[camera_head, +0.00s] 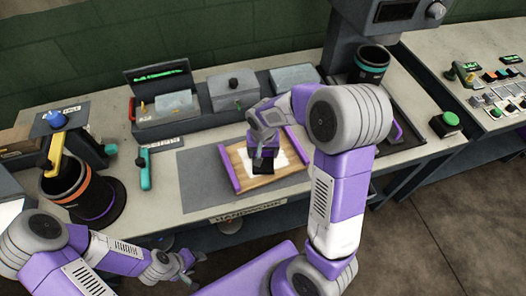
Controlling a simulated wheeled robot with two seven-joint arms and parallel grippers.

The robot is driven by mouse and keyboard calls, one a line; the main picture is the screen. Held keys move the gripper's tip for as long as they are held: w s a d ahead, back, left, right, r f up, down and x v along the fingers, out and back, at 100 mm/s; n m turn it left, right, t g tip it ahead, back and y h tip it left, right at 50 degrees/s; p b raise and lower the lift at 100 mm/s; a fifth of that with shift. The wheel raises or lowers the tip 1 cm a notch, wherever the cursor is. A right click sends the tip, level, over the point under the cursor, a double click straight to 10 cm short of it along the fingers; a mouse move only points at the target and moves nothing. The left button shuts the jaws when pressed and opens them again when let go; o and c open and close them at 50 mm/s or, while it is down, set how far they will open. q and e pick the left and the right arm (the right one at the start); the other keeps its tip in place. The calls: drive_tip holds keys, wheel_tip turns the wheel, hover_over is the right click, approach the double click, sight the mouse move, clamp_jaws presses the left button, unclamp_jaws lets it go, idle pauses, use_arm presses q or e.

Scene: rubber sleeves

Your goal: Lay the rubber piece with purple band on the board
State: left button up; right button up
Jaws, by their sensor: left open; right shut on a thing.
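The wooden board (237,160) with purple end rails lies on a grey mat at the middle of the table, with a white sheet on it. My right gripper (263,149) reaches down over the board and is shut on a dark rubber piece (263,167). A purple strip shows at the piece's upper part, close to the fingers. The piece is over the white sheet; I cannot tell whether it touches it. My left gripper (187,264) is open and empty, low in front of the table's front edge, away from the board.
A dark cylinder with an orange band (92,197) and a yellow-handled tool stands at left. A teal-handled tool (145,170) lies beside the mat (200,180). A dark cup with a teal band (371,66) stands under the machine at back right.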

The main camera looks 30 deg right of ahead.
drive_tip(key=shift+f, duration=0.1)
drive_tip(key=o, duration=1.3)
drive_tip(key=shift+r, duration=0.3)
wheel_tip(320, 180, up, 12)
drive_tip(key=s+p, duration=0.1)
drive_tip(key=p, duration=0.2)
drive_tip(key=shift+a+f, duration=0.15)
drive_tip(key=shift+a, duration=0.2)
drive_tip(key=shift+s, duration=0.15)
